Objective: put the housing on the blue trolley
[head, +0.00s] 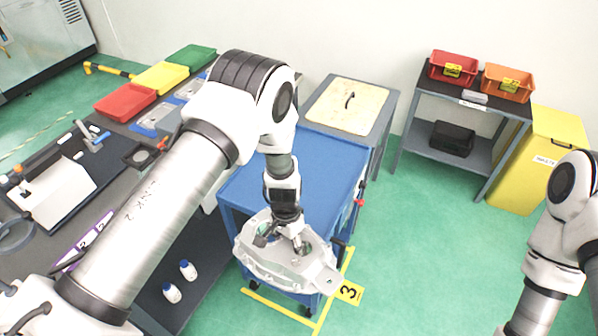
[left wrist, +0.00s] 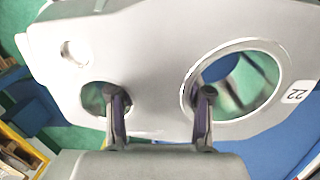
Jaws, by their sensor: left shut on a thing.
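The housing (head: 276,268) is a light grey aluminium casting with round openings. My left gripper (head: 285,238) is shut on it and holds it in front of the near edge of the blue trolley (head: 318,172). In the left wrist view the housing (left wrist: 140,50) fills most of the picture and bears a label "22". The gripper's fingers (left wrist: 160,98) show at a small hole and a large hole. The visible trolley top is bare and partly hidden behind my left arm. My right arm shows at the right edge, but its gripper is out of view.
A workbench on the left carries red (head: 125,101), yellow (head: 161,77) and green bins. A grey cart with a beige top (head: 346,106) stands behind the trolley. A shelf with red (head: 453,67) and orange bins and a yellow container (head: 545,160) stand at the back right. Green floor is free to the right.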

